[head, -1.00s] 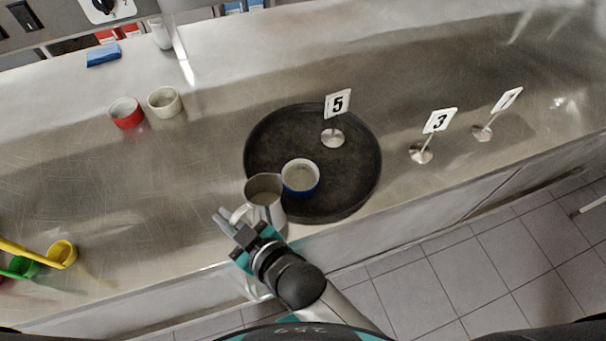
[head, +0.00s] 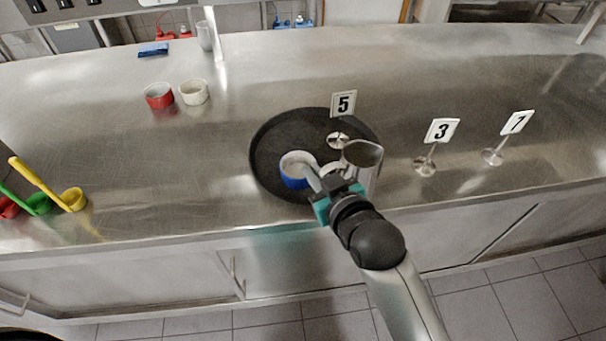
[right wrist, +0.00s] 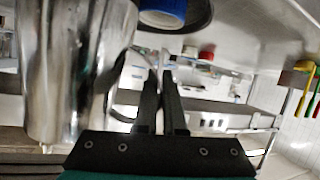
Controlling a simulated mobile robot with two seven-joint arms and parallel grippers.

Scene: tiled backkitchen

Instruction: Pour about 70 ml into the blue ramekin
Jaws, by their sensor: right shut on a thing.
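The blue ramekin (head: 293,182) with a pale inside stands on the round dark tray (head: 262,150), left of centre. It also shows at the top of the right wrist view (right wrist: 163,10). My right gripper (head: 324,178) is shut on the handle of a metal jug (head: 362,163), just right of the ramekin. The jug looks about upright, over the tray's front right part. It fills the left of the right wrist view (right wrist: 70,75). No stream shows, and the liquid levels are unclear. My left gripper is not in view.
A number 5 stand (head: 343,104) is on the tray behind the jug. Stands 3 (head: 441,130) and 7 (head: 517,122) are to the right. A red ramekin (head: 158,97) and a cream ramekin (head: 194,92) stand back left. Coloured ladles (head: 73,199) lie far left.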

